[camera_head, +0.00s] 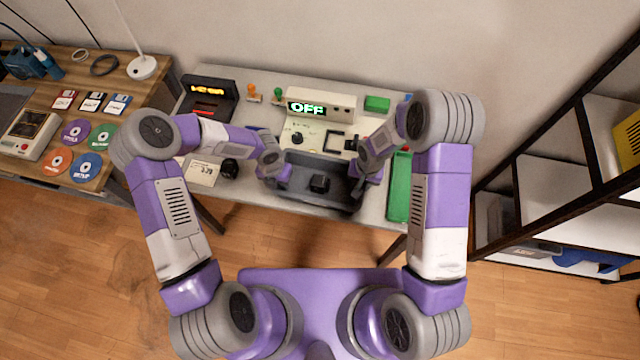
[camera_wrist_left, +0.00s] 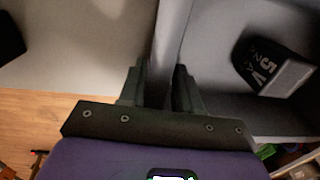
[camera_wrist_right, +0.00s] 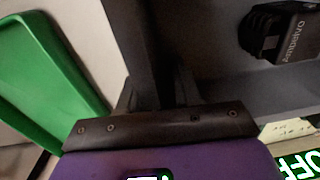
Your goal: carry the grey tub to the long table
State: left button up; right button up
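The grey tub (camera_head: 308,200) is at the front middle of the pale table (camera_head: 260,205), with a black power adapter (camera_head: 320,183) inside. I cannot tell whether the tub rests on the table or hangs just above it. My left gripper (camera_head: 271,172) has its fingers on either side of the tub's left wall, which also shows in the left wrist view (camera_wrist_left: 172,35). My right gripper (camera_head: 367,172) pinches the right wall, seen in the right wrist view (camera_wrist_right: 128,35). Both look closed on the walls. A wooden table (camera_head: 100,190) stands at the left; I cannot tell which table is the long one.
Behind the tub stands a beige device (camera_head: 325,110) reading OFF. A green tray (camera_head: 398,200) lies close right of the tub. A black mug-like object (camera_head: 229,168) is on its left. The wooden table holds discs, floppies and a meter (camera_head: 30,133). A shelf (camera_head: 545,190) is at right.

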pick_arm(q)
jog(key=shift+c, duration=0.2)
pick_arm(e)
jog(key=shift+c, duration=0.2)
pick_arm(q)
grip_shut()
pick_arm(e)
grip_shut()
pick_arm(q)
jog(key=shift+r, duration=0.15)
pick_arm(e)
jog(key=shift+r, duration=0.15)
